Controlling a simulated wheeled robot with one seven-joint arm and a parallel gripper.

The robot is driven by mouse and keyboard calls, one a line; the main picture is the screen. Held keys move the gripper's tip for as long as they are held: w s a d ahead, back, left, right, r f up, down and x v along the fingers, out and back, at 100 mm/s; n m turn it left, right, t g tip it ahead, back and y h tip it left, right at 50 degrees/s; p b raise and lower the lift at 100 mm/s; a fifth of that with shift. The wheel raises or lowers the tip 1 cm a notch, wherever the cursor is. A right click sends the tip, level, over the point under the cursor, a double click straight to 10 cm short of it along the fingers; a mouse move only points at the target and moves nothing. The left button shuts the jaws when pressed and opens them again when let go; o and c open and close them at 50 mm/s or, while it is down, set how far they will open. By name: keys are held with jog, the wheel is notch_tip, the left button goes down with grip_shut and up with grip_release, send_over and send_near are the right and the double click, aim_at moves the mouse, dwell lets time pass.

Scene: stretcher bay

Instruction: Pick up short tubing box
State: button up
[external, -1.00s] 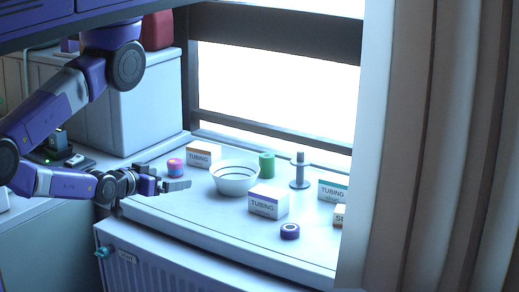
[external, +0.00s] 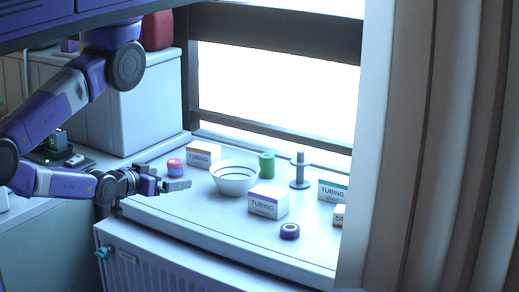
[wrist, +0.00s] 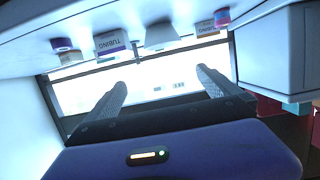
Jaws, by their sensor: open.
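Three white boxes marked TUBING stand on the white counter (external: 190,220). One with an orange edge (external: 203,154) is at the back left, one with a purple edge (external: 268,203) is near the front middle, and one with a teal edge (external: 333,189) is at the right. Their smaller second line is too small to read surely. The purple-edged box (wrist: 111,42) and the orange-edged box (wrist: 206,28) show upside down in the wrist view. My gripper (external: 178,185) is open and empty over the counter's left end, left of the bowl. Its two fingers (wrist: 160,80) are wide apart.
A white bowl (external: 235,178) stands between my gripper and the purple-edged box. Another box (external: 339,215) is partly hidden by the curtain (external: 400,150).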

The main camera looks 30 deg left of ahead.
jog(key=w+d+r+m+t+h, duration=0.1)
jog(key=w+d+r+t+h, duration=0.15)
jog(key=w, duration=0.25)
jog(key=m+g+h+b, duration=0.2)
jog(key=m+g+h, duration=0.1)
jog(key=m, duration=0.1)
send_near(337, 183)
jog(key=w+d+r, duration=0.1)
jog(key=d+r, duration=0.2)
jog(key=d, duration=0.3)
jog(key=w+a+f+n+y, duration=0.1)
jog(key=w+f+n+y, duration=0.1)
jog(key=w+a+f+n+y, duration=0.2)
jog(key=n+y, duration=0.1)
jog(key=shift+a+g+y, duration=0.2)
jog(key=shift+g+y, duration=0.15)
jog(key=shift+a+f, duration=0.1)
jog(key=shift+f, duration=0.05)
jog(key=shift+p+x, duration=1.2)
jog(key=shift+x, duration=2.6)
jog(key=c, duration=1.1)
